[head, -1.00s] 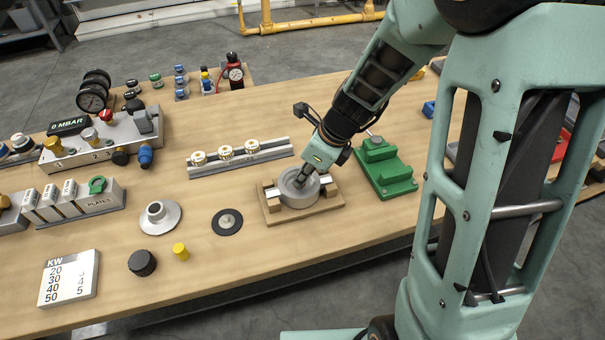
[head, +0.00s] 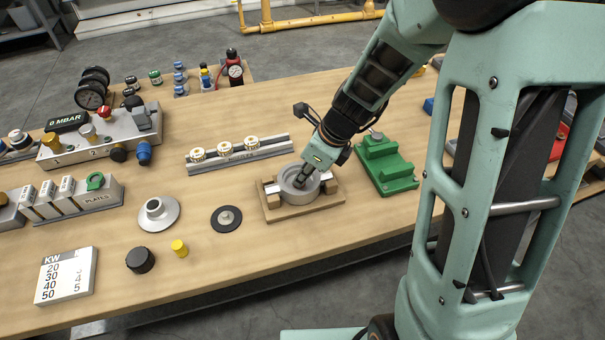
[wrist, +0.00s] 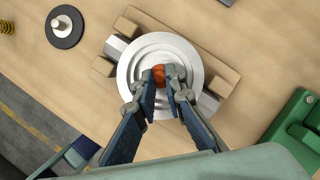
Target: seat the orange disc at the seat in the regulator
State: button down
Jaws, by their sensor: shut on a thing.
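The regulator (head: 286,197) is a round grey metal body resting in a wooden cradle (head: 272,214). In the wrist view the regulator (wrist: 203,62) shows from above as concentric pale rings. My gripper (wrist: 165,80) reaches down into its open middle, with both fingers shut on the small orange disc (wrist: 174,71). The disc shows between and just beyond the fingertips, over the centre of the rings. I cannot tell whether it touches the seat, as the fingers hide the seat. In the head view my gripper (head: 301,178) hides the disc.
A green fixture (head: 388,165) stands close right of the cradle. A black disc with a metal knob (head: 226,219) and a flanged metal part (head: 159,213) lie to the left. A rail with brass-coloured parts (head: 240,153) lies behind.

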jog(key=shift+f, duration=0.3)
jog(key=c, duration=1.9)
grip_release()
jog(key=shift+r, duration=0.15)
jog(key=v, duration=1.2)
